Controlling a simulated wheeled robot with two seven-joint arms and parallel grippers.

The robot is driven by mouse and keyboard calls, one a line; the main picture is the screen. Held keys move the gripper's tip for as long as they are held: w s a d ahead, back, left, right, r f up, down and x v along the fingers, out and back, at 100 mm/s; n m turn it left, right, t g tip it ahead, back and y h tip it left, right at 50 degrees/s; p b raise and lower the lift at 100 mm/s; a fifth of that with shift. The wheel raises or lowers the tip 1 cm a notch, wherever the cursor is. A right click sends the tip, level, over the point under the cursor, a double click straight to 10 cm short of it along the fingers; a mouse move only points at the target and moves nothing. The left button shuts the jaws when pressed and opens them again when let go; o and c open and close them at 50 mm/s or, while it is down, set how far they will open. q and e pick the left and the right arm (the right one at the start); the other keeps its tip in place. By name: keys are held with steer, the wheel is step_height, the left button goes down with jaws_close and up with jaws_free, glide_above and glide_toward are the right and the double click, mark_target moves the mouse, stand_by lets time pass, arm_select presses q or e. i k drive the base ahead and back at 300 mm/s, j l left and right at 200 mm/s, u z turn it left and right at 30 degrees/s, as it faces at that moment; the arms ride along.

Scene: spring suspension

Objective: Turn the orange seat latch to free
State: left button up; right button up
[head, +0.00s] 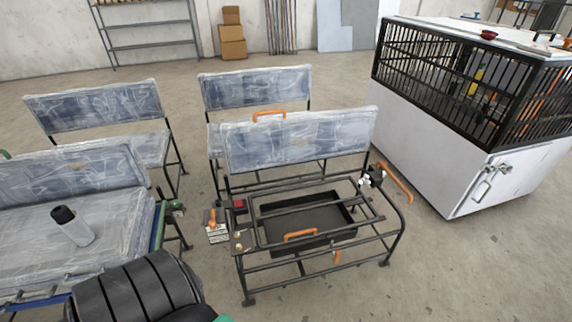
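A bare black seat frame (262,272) with a plastic-wrapped backrest (300,138) stands at the centre of the head view. Several orange parts are on or beside it, and I cannot tell for sure which is the seat latch. A long orange lever (397,184) sticks out at the frame's right side, by a dark bracket. A small orange lever (212,220) stands upright on a pale labelled plate at the left. A small orange tab (336,257) hangs under the front rail. Neither gripper is in view.
A black tray (290,243) with an orange handle (300,235) sits inside the frame. Wrapped seats (95,110) stand behind and left, one bearing a bottle (73,226). A white cabinet with a black cage (465,165) stands right. The floor at front right is clear.

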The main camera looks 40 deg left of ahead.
mark_target(336, 254)
steer(key=u, duration=0.75)
